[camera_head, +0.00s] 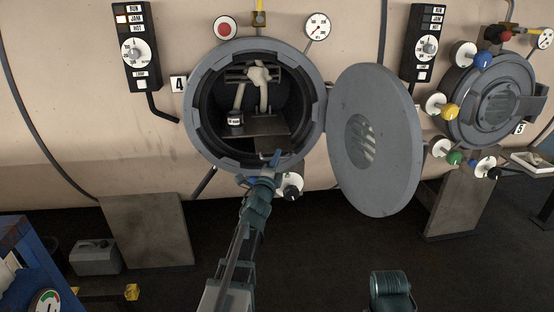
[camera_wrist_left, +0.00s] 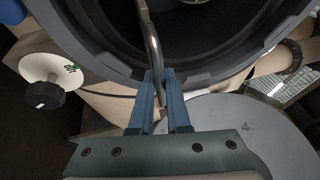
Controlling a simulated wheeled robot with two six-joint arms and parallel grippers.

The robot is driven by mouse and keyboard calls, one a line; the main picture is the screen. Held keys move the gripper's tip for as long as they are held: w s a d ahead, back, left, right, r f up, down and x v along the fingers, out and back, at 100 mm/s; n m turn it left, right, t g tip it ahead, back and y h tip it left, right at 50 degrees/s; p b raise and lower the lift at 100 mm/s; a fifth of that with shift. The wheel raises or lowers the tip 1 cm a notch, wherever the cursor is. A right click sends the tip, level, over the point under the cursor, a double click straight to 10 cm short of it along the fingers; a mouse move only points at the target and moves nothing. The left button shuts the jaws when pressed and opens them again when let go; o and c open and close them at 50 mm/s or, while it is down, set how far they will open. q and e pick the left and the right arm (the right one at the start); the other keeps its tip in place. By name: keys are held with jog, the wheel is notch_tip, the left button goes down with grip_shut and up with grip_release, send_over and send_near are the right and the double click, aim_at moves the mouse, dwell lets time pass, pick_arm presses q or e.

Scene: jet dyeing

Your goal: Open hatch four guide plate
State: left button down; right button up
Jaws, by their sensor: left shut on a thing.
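Hatch four (camera_head: 193,131), with the label 4 (camera_head: 179,85) beside it, stands open, its round grey door (camera_head: 385,150) swung to the right. Inside, a flat brown-grey plate (camera_head: 262,126), which looks like the guide plate, lies low in the opening. My left gripper (camera_head: 272,160) is at the lower rim of the hatch. In the left wrist view, its blue fingers (camera_wrist_left: 160,75) are shut on a curved metal bar (camera_wrist_left: 151,35) that runs up into the dark opening. The bar's far end is hidden. My right gripper is not visible.
A white-disc valve with a black knob (camera_head: 292,187) sits just below the rim. Hatch five (camera_head: 460,110) is closed, with coloured knobs around it.

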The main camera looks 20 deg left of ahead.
pick_arm(q)
notch_tip(320, 180, up, 3)
jog(key=p, duration=0.3)
jog(key=shift+w+r, duration=0.1)
jog(key=shift+w, duration=0.05)
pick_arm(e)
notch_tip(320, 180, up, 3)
pick_arm(q)
jog(key=c, duration=0.9)
grip_release()
jog(key=shift+f, duration=0.2)
